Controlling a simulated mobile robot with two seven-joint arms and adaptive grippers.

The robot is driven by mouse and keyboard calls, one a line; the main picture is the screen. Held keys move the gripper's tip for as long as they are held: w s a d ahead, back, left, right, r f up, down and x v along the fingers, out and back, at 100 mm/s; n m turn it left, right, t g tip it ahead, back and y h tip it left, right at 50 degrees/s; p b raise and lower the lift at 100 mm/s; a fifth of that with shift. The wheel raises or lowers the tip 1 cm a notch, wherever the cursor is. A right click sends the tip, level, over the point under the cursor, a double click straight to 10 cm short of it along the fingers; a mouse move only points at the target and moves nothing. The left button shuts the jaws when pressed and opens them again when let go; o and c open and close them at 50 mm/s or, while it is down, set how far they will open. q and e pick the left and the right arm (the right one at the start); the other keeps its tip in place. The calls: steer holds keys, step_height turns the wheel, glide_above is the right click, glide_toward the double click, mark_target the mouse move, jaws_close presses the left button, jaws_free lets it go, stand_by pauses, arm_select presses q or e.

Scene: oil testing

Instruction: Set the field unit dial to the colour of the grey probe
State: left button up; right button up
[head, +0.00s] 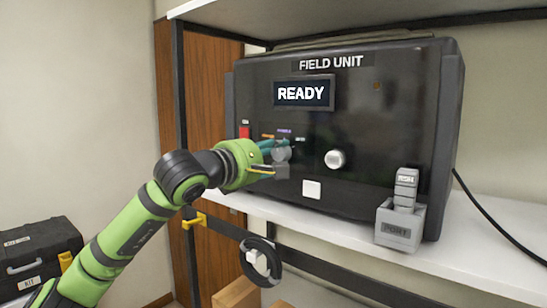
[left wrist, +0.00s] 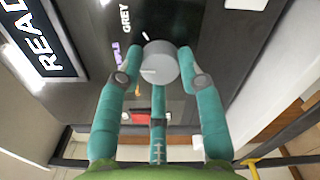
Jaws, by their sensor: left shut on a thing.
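The black field unit (head: 405,110) stands on a white shelf, its screen reading READY. My left gripper (head: 268,156) is at the left part of its front panel. In the left wrist view its teal fingers are closed around a round grey dial (left wrist: 160,64). The printed words GREY (left wrist: 125,18) and PURPLE (left wrist: 117,53) show beside the dial, with a short white mark near its rim. Where the dial points is unclear. A grey labelled piece (head: 406,188), perhaps the grey probe, stands upright in a grey holder marked PORT (head: 398,232). My right gripper is not in view.
A second, pale knob (head: 335,159) and a white square button (head: 312,189) are right of my gripper. A red part (head: 244,130) is at the panel's left. A black kit case (head: 38,255) stands lower left. A dark cable hangs below the shelf.

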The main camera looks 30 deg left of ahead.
arm_select(q)
steer(key=m, duration=0.6)
steer(key=shift+f, duration=0.1)
steer(key=m, duration=0.4)
steer(key=shift+m+p, duration=0.3)
steer(key=shift+p, duration=0.05)
steer(key=shift+a+r+m, duration=0.1)
steer(key=shift+r+m, duration=0.1)
steer(key=shift+m, duration=0.1)
steer(key=shift+r, duration=0.15)
